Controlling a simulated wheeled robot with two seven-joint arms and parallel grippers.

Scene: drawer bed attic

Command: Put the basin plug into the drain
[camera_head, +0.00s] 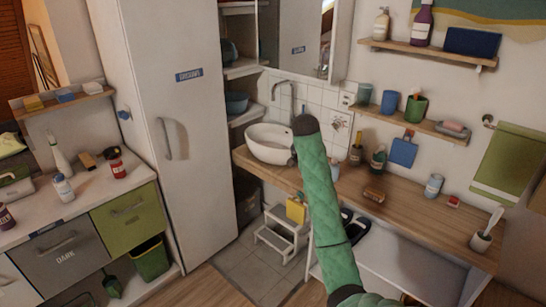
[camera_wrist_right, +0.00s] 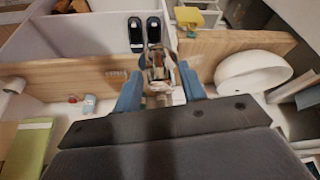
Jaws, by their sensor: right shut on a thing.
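I cannot tell whether this is the plug. My left gripper is not in view.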

